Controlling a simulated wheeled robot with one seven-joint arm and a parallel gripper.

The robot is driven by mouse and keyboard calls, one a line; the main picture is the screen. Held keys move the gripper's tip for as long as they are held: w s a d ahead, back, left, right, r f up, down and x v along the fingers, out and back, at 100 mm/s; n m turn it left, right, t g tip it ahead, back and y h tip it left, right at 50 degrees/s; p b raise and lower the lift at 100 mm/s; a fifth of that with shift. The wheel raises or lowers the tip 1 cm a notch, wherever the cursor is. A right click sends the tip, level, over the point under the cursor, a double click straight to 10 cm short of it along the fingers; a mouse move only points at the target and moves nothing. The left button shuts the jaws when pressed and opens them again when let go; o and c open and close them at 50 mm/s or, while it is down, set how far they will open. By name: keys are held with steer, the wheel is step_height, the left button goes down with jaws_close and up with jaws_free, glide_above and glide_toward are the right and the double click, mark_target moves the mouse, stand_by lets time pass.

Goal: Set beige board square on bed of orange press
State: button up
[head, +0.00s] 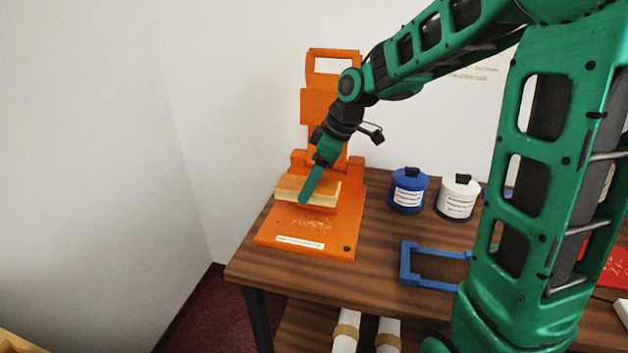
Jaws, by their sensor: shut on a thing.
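The orange press (332,239) stands at the left end of the wooden table, with its upright frame and handle raised at the back. The beige board (290,186) is over the rear part of the press's flat bed, below the upright. My gripper (307,197) is shut on the board, with a green finger across its front side. The far finger and the board's right rear are hidden by the gripper. I cannot tell whether the board touches the bed or hangs just above it.
A blue jar (407,190) and a white jar (458,197) stand right of the press. A blue open frame (432,283) lies near the table's front edge. White rolls (346,330) sit on the shelf below. A wall is close behind the table (350,279).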

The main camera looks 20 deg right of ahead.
steer(key=shift+d, duration=0.45)
steer(key=shift+f, duration=0.1)
glide_above(308, 221)
steer(key=d, duration=0.2)
steer(key=shift+s+a+f, duration=0.1)
steer(key=shift+s+f, duration=0.1)
steer(key=shift+f, duration=1.7)
steer(key=shift+s+a+f, duration=0.1)
steer(key=shift+s+f, duration=0.1)
steer(key=shift+f, duration=1.7)
steer(key=shift+s+r, duration=0.1)
steer(key=shift+s, duration=0.05)
steer(key=shift+f, duration=0.45)
